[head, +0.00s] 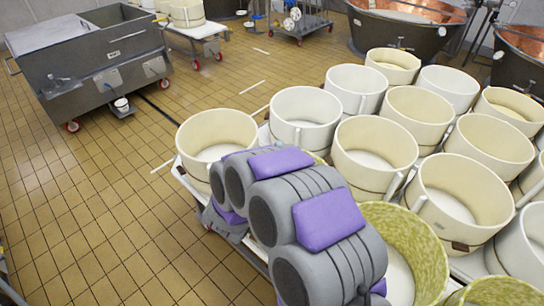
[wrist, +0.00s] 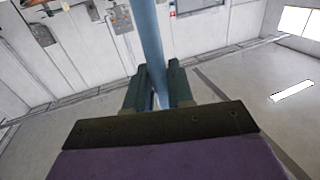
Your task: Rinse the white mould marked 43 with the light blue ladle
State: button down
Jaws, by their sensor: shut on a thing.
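My gripper (wrist: 157,85) is shut on the light blue ladle (wrist: 148,30) in the wrist view. Only a length of its straight handle shows, running up out of the picture; its bowl is out of sight. The gripper and ladle do not show in the head view, where only my grey and purple arm is seen. White moulds stand among cream ones in the head view: one at the left (head: 304,108), one behind it (head: 356,84) and one at the back right (head: 450,84). I cannot read a 43 on any of them.
Cream moulds (head: 376,142) crowd the table, with a green-mottled one (head: 425,240) beside my arm. Copper vats (head: 395,28) stand at the back right. A steel tub (head: 95,65) and wheeled carts (head: 298,22) stand at the back. The tiled floor (head: 110,185) at left is clear.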

jog(key=s+a+r+h+p, duration=0.1)
jog(key=s, duration=0.4)
jog(key=w+d+f+m+g+y+p, duration=0.1)
jog(key=w+d+f+g+y+p, duration=0.2)
jog(key=f, duration=0.5)
jog(key=w+d+f+m+g+y+p, duration=0.2)
jog(key=w+d+f+g+p, duration=0.2)
jog(key=w+d+f+p, duration=0.3)
jog(key=w+d+f+m+g+y+p, duration=0.1)
jog(key=w+d+f+g+y+p, duration=0.2)
jog(key=w+d+f+p, duration=0.3)
jog(key=w+d+f+g, duration=0.1)
jog(key=d+f, duration=0.2)
jog(key=f, duration=0.2)
jog(key=shift+d+f+m+g+y, duration=0.2)
jog(key=shift+d+m+g+y, duration=0.1)
jog(key=shift+d+m, duration=0.1)
dwell(1.6)
